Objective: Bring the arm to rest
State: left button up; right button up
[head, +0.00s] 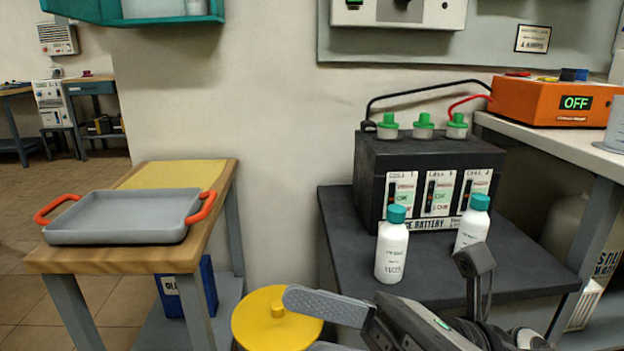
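My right gripper (312,325) is at the bottom of the head view, in front of the battery table. It points left, over the yellow round lid. Its two grey fingers are apart with nothing seen between them; the lower finger is mostly cut off by the frame edge. My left gripper is not in view. Two white bottles with teal caps, one on the left (391,250) and one on the right (472,226), stand upright in front of the black battery (372,165). The battery has three green-topped caps (423,127).
A grey tray with orange handles (120,215) sits on the wooden table (140,258) at left. The yellow round lid (262,325) is low between the tables. An orange box reading OFF (540,98) is on the right bench. The dark table (345,225) has bare surface left of the bottles.

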jog(key=w+d+f+m+t+h, duration=0.4)
jog(key=m+t, duration=0.6)
jog(key=m, duration=0.7)
jog(key=w+d+f+m+t+h, duration=0.1)
jog(key=w+f+m+t+h, duration=0.3)
jog(key=m+t, duration=0.95)
jog(key=s+d+f+m+g+h, duration=0.1)
jog(key=s+f+m+g+h, duration=0.2)
jog(key=f+m+g+h, duration=0.85)
pick_arm(q)
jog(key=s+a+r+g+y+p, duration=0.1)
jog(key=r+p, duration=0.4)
jog(key=p, duration=0.8)
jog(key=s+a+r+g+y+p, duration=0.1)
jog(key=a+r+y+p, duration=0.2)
jog(key=p, duration=1)
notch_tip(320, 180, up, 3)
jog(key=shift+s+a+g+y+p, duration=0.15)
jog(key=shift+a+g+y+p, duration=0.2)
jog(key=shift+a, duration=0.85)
pick_arm(e)
jog(key=s+d+r+m, duration=0.3)
jog(key=d+r+m, duration=0.3)
jog(key=r, duration=0.2)
jog(key=shift+s+d+t, duration=0.2)
jog(key=shift+t, duration=0.1)
